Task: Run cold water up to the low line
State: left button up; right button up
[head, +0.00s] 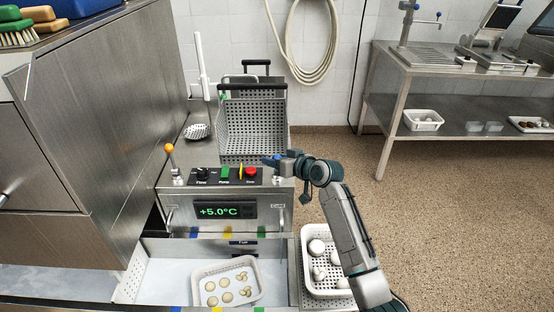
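The steel wash unit has a front panel with a green display (226,211) reading +5.0°C. An orange-knobbed lever (169,149) stands at its left end. A small blue knob (277,157) shows at its right end, above a label that seems to read "Cold". My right gripper (279,160) is at this blue knob, and its fingers are too small and overlapped to show whether they grip it. Below is the basin (150,275), with a dark label (243,242) that seems to read "Full". I make out no low line, and cannot tell whether water is in the basin. My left gripper is out of view.
A white basket (205,271) of pale round pieces sits in the basin. Another white basket (309,262) with round white items stands right of it, partly behind my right arm. Perforated steel baskets (252,125) stand behind the panel. The panel also has a red button (250,172).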

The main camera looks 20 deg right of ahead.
jog(key=shift+r, duration=0.1)
jog(key=shift+s+d+r, duration=0.1)
jog(key=shift+s+d, duration=0.15)
jog(key=shift+s, duration=0.2)
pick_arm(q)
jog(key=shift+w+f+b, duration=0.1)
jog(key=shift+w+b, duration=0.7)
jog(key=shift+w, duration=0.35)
pick_arm(e)
jog(key=v, duration=0.9)
jog(key=shift+s, duration=0.3)
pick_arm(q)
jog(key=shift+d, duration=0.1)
pick_arm(e)
jog(key=shift+d+r, duration=0.15)
dwell(4.8)
